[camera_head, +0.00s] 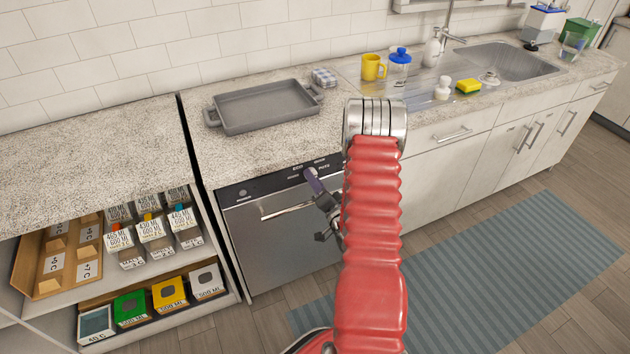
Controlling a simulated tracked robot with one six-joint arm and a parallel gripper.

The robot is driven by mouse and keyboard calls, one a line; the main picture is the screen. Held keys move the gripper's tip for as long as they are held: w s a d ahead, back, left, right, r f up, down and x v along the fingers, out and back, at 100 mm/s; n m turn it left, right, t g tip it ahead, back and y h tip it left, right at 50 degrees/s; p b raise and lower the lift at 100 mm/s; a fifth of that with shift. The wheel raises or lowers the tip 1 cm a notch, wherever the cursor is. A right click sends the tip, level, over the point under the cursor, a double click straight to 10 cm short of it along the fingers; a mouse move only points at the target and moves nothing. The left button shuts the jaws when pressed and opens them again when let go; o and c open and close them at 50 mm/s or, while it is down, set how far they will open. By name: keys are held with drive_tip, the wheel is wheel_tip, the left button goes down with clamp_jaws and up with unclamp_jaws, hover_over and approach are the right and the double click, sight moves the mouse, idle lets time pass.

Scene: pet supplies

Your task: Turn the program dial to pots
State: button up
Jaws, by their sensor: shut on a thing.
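The dishwasher (285,245) has a steel front and a dark control strip along its top, under the counter. Small white labels stand on the strip; one reads ECO and the one to its right appears to read POTS. My red arm hides the strip's right end and part of the gripper, so the dial's exact setting cannot be told.
A yellow mug (373,67) and a blue-lidded jar (399,66) stand near the sink. Open shelves (60,299) with boxes are at left. A blue striped mat (500,262) covers the floor.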

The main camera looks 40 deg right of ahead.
drive_tip(key=shift+s+d+f, duration=0.1)
drive_tip(key=shift+f, duration=0.1)
drive_tip(key=o, duration=0.7)
drive_tip(key=shift+c, duration=0.2)
drive_tip(key=o, duration=0.4)
drive_tip(key=shift+r, duration=0.1)
drive_tip(key=v, duration=1.3)
drive_tip(key=shift+s+a, duration=0.2)
drive_tip(key=shift+s, duration=0.1)
